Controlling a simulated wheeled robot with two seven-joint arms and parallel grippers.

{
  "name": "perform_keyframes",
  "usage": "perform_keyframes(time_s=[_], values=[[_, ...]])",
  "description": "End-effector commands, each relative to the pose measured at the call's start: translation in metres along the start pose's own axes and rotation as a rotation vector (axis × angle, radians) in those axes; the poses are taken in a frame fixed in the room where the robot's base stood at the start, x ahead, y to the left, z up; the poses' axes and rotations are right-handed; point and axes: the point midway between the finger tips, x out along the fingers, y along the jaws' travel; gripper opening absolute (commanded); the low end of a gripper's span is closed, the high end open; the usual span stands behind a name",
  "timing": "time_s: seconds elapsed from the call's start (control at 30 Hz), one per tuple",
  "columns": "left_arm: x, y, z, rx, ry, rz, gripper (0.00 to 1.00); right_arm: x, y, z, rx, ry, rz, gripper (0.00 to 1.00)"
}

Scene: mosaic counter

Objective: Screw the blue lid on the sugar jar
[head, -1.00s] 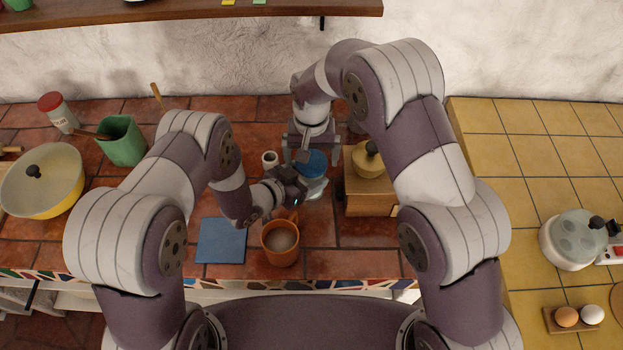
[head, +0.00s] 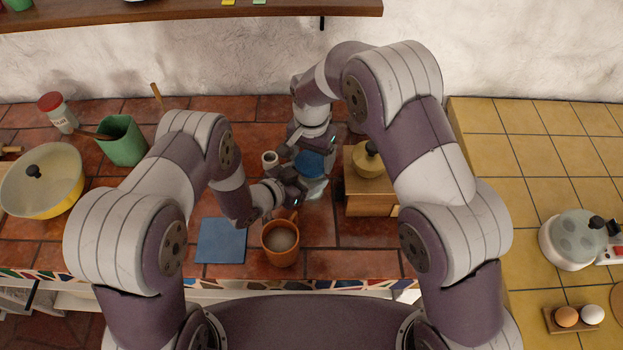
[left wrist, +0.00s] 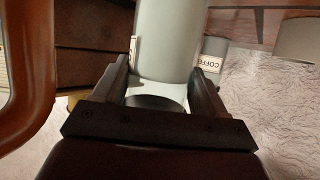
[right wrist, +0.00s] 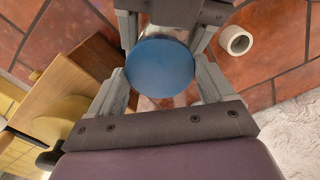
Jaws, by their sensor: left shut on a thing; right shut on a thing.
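The blue lid (head: 311,164) sits level on top of the pale sugar jar (head: 316,189), which stands upright on the red tiles. In the right wrist view the lid (right wrist: 160,67) is a round blue disc between the fingers of my right gripper (right wrist: 160,86), which is shut on it from above. My left gripper (left wrist: 160,88) is shut around the body of the jar (left wrist: 168,40) from the side, below the lid. The join between lid and jar is hidden, so I cannot tell how tightly it is threaded.
A wooden grinder (head: 370,195) with a yellow dome stands close right of the jar. An orange mug (head: 281,243) is in front, beside a blue cloth (head: 221,240). A small white cup (head: 270,158) stands left of the lid. A jar labelled coffee (left wrist: 213,68) is behind.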

Motion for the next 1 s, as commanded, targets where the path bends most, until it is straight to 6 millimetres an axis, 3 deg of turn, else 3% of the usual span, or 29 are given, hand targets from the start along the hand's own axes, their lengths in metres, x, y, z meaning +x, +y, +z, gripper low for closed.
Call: perform_keyframes(time_s=[0.03, 0.07, 0.1, 0.13, 0.4, 0.8, 1.0], values=[[0.000, 0.000, 0.000, 0.001, 0.001, 0.001, 0.00, 0.000, -0.001, 0.000, -0.001, 0.000, -0.001, 0.45], [0.000, 0.000, 0.000, 0.001, 0.001, 0.001, 0.00, 0.000, -0.001, 0.000, -0.001, 0.000, -0.001, 0.85], [0.000, 0.000, 0.000, 0.001, 0.001, 0.001, 0.00, 0.000, -0.001, 0.000, -0.002, 0.000, -0.001, 0.98], [0.000, 0.000, 0.000, 0.001, 0.001, 0.001, 0.00, 0.000, 0.000, 0.000, -0.002, 0.000, -0.001, 1.00], [0.000, 0.000, 0.000, 0.001, 0.001, 0.001, 0.00, -0.004, -0.001, 0.000, -0.003, 0.002, -0.002, 1.00], [0.000, 0.000, 0.000, 0.000, 0.001, 0.000, 0.00, -0.066, -0.001, 0.000, -0.003, 0.002, -0.002, 1.00], [0.000, 0.000, 0.000, 0.001, 0.001, 0.001, 0.00, -0.075, -0.001, 0.000, -0.003, 0.000, 0.000, 1.00]])
